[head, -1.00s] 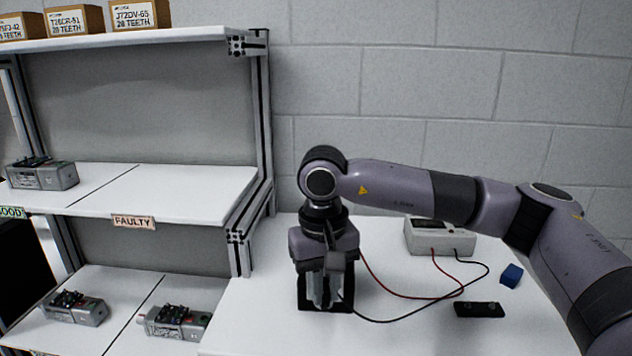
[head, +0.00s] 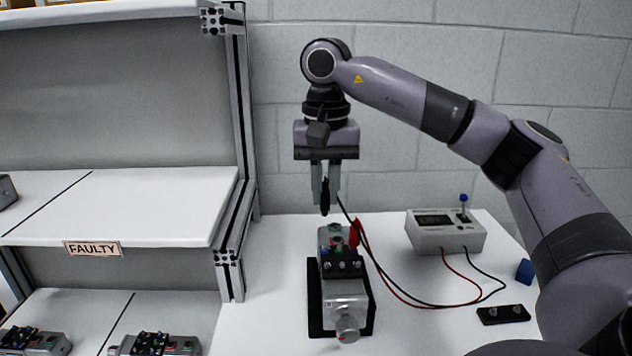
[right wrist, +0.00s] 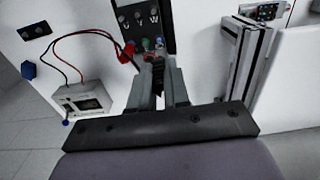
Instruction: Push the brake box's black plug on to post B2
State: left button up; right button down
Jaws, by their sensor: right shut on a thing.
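My right gripper (head: 326,188) is shut on the black plug (head: 325,203) and holds it in the air above the far end of the servo motor (head: 345,291). The plug hangs tip down, apart from the motor; it also shows between the fingers in the right wrist view (right wrist: 158,72). The motor's black terminal block (head: 342,263) carries small metal posts; their labels are too small to read. The red plug (head: 355,232) is at the motor's far end, beside coloured spots. The brake box (head: 446,240) stands to the right, with red and black leads. My left gripper is not in view.
The motor lies in a black cradle (head: 315,318) on the white table. A black block with two posts (head: 503,314) and a blue block (head: 524,271) lie to the right. A shelf upright (head: 231,220) and FAULTY shelf (head: 150,205) stand left.

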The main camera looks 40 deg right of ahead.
aim_at(326, 210)
jog(key=shift+s+f, duration=0.15)
jog(key=shift+f, duration=0.2)
jog(key=shift+f+b, duration=0.3)
jog(key=shift+f, duration=0.5)
notch_tip(326, 210, down, 3)
jog(key=shift+r+b, duration=0.2)
jog(key=shift+b, duration=1)
jog(key=shift+f+b, duration=0.65)
jog(key=shift+f, duration=0.45)
jog(key=shift+p, duration=0.35)
jog(key=shift+f, duration=0.2)
jog(key=c, duration=1)
grip_release()
